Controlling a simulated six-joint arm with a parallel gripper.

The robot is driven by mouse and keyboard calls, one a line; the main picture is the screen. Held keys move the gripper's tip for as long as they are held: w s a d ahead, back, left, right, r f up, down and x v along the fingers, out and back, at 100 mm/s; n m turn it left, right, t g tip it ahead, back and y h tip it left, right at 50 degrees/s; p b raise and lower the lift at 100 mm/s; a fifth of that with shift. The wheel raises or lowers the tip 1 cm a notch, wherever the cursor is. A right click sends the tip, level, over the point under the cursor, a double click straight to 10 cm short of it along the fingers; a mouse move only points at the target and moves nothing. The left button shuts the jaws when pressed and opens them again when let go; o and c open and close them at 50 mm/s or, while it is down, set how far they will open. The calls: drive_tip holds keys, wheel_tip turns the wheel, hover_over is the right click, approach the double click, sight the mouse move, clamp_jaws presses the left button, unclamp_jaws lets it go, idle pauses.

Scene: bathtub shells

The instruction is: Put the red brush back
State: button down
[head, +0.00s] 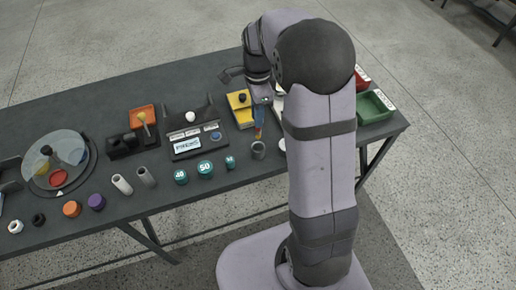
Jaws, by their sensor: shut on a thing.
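My gripper (261,105) is at the right part of the table, just behind a small grey cup (258,151). It is shut on a slim thing with some red on it (258,131), which I take to be the red brush. The thing hangs down from the jaws above or just behind the cup's mouth. At this size I cannot tell whether its lower end is inside the cup. My arm hides part of the table to the right.
A yellow block (241,117) stands left of the gripper. A dark panel (195,139) and teal weights (205,169) lie further left. A green tray (373,107) and a red tray (361,79) are at the right end. A round turntable (80,148) is far left.

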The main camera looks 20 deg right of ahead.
sight(258, 138)
drive_tip(key=shift+f+p, duration=1.3)
drive_tip(key=shift+f, duration=3.55)
drive_tip(key=shift+f, duration=0.15)
drive_tip(key=c, duration=1.7)
unclamp_jaws()
drive_tip(key=shift+o, duration=0.2)
wheel_tip(258, 138, up, 12)
drive_tip(key=b, duration=0.3)
drive_tip(key=s+a+f+n, duration=0.2)
drive_tip(key=s+n, duration=0.7)
drive_tip(key=s, duration=0.1)
drive_tip(key=s+a+f+n, duration=0.2)
drive_tip(key=s+n, duration=0.8)
drive_tip(key=shift+a+f, duration=0.35)
drive_tip(key=shift+a, duration=0.05)
